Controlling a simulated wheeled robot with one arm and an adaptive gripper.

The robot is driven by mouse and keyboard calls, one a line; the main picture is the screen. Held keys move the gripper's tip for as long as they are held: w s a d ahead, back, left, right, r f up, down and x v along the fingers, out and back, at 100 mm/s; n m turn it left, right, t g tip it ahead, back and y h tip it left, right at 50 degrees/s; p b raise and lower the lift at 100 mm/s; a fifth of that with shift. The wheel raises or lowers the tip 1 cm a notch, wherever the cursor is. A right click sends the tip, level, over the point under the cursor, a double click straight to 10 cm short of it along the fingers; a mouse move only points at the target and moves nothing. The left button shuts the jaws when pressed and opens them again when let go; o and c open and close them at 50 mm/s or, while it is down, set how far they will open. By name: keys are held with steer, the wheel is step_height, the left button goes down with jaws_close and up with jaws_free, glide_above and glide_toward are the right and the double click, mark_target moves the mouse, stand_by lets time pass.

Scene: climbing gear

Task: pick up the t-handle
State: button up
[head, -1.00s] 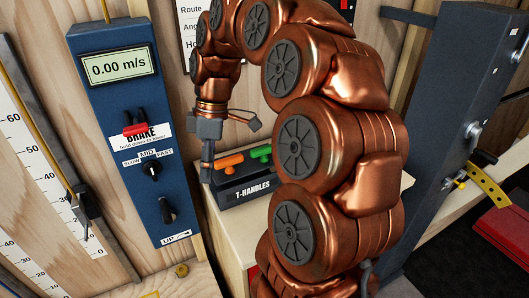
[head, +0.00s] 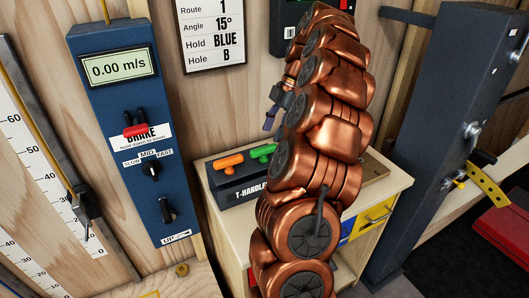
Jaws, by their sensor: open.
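Two T-handles sit in a dark block (head: 232,190) labelled "T-HANDLES" on top of a pale wooden cabinet. The orange T-handle (head: 229,161) is on the left and the green T-handle (head: 262,150) is to its right. My gripper (head: 270,119) is above and slightly right of the green handle, apart from both handles, and partly hidden by my copper arm. It is open and holds nothing that I can see. My arm covers the right end of the block.
A blue panel (head: 110,95) with a display, brake lever and knobs stands at the left. A route sign (head: 213,33) hangs on the wooden wall. A dark post (head: 435,130) with a yellow bracket (head: 487,188) stands at the right. The cabinet has yellow and blue drawer fronts.

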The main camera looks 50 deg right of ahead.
mark_target(264, 147)
steer(key=shift+w+p+x, duration=0.15)
steer(key=shift+p+x, duration=0.4)
steer(key=shift+x, duration=0.7)
steer(key=shift+w+p+x, duration=0.1)
steer(key=shift+p+x, duration=0.4)
steer(key=shift+x, duration=1.7)
steer(key=shift+a, duration=0.15)
steer(key=shift+c, duration=0.2)
steer(key=shift+r, duration=0.1)
jaws_close()
